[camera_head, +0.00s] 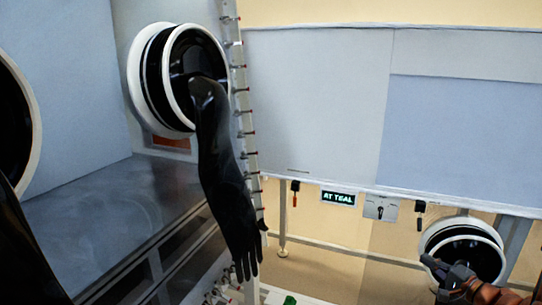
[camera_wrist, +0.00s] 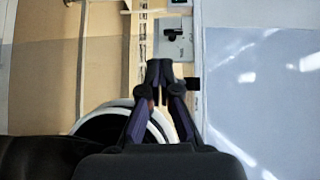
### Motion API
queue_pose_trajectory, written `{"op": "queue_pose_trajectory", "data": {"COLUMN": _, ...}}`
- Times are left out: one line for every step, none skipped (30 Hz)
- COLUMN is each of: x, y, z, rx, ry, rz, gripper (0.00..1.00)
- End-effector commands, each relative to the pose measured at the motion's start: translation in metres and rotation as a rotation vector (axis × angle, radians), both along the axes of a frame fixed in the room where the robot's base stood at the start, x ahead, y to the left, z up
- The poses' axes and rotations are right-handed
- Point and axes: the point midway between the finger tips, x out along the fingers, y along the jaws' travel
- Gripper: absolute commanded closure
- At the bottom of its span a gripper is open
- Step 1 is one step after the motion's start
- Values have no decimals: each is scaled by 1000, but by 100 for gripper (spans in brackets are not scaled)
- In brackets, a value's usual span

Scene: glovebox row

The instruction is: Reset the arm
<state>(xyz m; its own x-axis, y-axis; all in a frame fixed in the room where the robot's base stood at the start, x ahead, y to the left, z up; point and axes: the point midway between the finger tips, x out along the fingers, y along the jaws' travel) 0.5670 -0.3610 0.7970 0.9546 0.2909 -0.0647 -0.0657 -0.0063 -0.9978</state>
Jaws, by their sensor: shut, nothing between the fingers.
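My gripper (camera_head: 432,264) is at the lower right of the head view, in front of a white-rimmed round port (camera_head: 492,231). In the wrist view my gripper (camera_wrist: 159,70) points up the picture with its fingertips together and nothing between them. The same kind of white ring (camera_wrist: 118,104) shows behind its fingers there. Part of my arm runs off the lower right corner of the head view.
A long black glove (camera_head: 224,160) hangs from a white-ringed port (camera_head: 140,85) at upper left. Another dark port and glove stand at the left edge. A grey switch plate (camera_head: 381,207) and lit sign (camera_head: 338,198) sit under pale panels. A studded post (camera_head: 240,110) stands beside the glove.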

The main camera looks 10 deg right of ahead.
Motion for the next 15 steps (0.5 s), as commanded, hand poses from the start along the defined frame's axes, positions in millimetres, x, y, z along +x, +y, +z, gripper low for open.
{"op": "queue_pose_trajectory", "data": {"x": 1, "y": -3, "z": 1, "rx": -25, "ry": 8, "rz": -15, "gripper": 100}}
{"op": "queue_pose_trajectory", "data": {"x": 2, "y": -6, "z": 2, "rx": -40, "ry": 11, "rz": -27, "gripper": 100}}
{"op": "queue_pose_trajectory", "data": {"x": 3, "y": -9, "z": 3, "rx": -61, "ry": 16, "rz": -40, "gripper": 100}}
{"op": "queue_pose_trajectory", "data": {"x": 4, "y": -11, "z": 3, "rx": -78, "ry": 22, "rz": -49, "gripper": 100}}
{"op": "queue_pose_trajectory", "data": {"x": 6, "y": -12, "z": 3, "rx": -98, "ry": 29, "rz": -59, "gripper": 100}}
{"op": "queue_pose_trajectory", "data": {"x": 8, "y": -14, "z": 4, "rx": -121, "ry": 37, "rz": -70, "gripper": 100}}
{"op": "queue_pose_trajectory", "data": {"x": 10, "y": -15, "z": 5, "rx": -141, "ry": 43, "rz": -79, "gripper": 100}}
{"op": "queue_pose_trajectory", "data": {"x": 13, "y": -15, "z": 5, "rx": -161, "ry": 49, "rz": -87, "gripper": 100}}
{"op": "queue_pose_trajectory", "data": {"x": 16, "y": -16, "z": 6, "rx": -188, "ry": 59, "rz": -98, "gripper": 100}}
{"op": "queue_pose_trajectory", "data": {"x": 18, "y": -17, "z": 7, "rx": -213, "ry": 69, "rz": -109, "gripper": 100}}
{"op": "queue_pose_trajectory", "data": {"x": 20, "y": -17, "z": 8, "rx": -236, "ry": 76, "rz": -117, "gripper": 100}}
{"op": "queue_pose_trajectory", "data": {"x": 24, "y": -17, "z": 10, "rx": -269, "ry": 86, "rz": -130, "gripper": 100}}
{"op": "queue_pose_trajectory", "data": {"x": 26, "y": -17, "z": 11, "rx": -296, "ry": 97, "rz": -140, "gripper": 100}}
{"op": "queue_pose_trajectory", "data": {"x": 28, "y": -18, "z": 13, "rx": -325, "ry": 109, "rz": -151, "gripper": 100}}
{"op": "queue_pose_trajectory", "data": {"x": 32, "y": -17, "z": 15, "rx": -364, "ry": 124, "rz": -163, "gripper": 100}}
